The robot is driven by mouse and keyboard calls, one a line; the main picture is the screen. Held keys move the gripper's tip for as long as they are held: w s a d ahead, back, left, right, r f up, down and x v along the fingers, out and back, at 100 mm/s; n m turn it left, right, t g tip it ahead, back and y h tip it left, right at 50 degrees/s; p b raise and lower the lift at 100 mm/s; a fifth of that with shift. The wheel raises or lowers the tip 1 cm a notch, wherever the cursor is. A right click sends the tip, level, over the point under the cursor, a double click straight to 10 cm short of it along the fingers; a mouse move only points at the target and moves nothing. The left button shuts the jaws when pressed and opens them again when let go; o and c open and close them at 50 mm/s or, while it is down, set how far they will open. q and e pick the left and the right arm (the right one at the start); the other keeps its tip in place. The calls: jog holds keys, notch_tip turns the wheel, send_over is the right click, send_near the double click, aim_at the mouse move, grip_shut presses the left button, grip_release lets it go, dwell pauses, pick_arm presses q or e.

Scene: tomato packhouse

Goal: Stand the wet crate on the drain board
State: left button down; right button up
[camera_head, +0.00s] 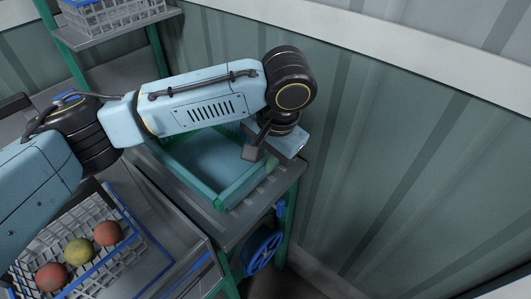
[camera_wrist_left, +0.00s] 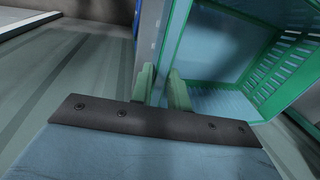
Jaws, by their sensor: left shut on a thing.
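The crate (camera_head: 228,195), with a green rim and a blue inside, is over the grey ribbed drain board (camera_head: 262,200) in the head view, its open side facing up toward the camera. I cannot tell whether it rests fully on the board. My left gripper (camera_head: 255,142) is at the crate's far right side. In the left wrist view its two fingers (camera_wrist_left: 162,88) are shut on the wall of the crate (camera_wrist_left: 235,50), whose slatted green side shows at right. My forearm hides the crate's far left part. My right gripper is not in view.
A grey wire basket with blue edging (camera_head: 150,235) holds red and yellow tomatoes at lower left. Another basket (camera_head: 112,15) stands on a shelf at upper left. The corrugated wall (camera_head: 400,150) is close on the right. A blue wheel (camera_head: 262,252) is below the board.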

pick_arm(q)
jog(key=shift+f, duration=0.1)
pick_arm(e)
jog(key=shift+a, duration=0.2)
pick_arm(q)
jog(key=c, duration=1.3)
grip_release()
jog(key=shift+f, duration=0.1)
jog(key=shift+c, duration=1.4)
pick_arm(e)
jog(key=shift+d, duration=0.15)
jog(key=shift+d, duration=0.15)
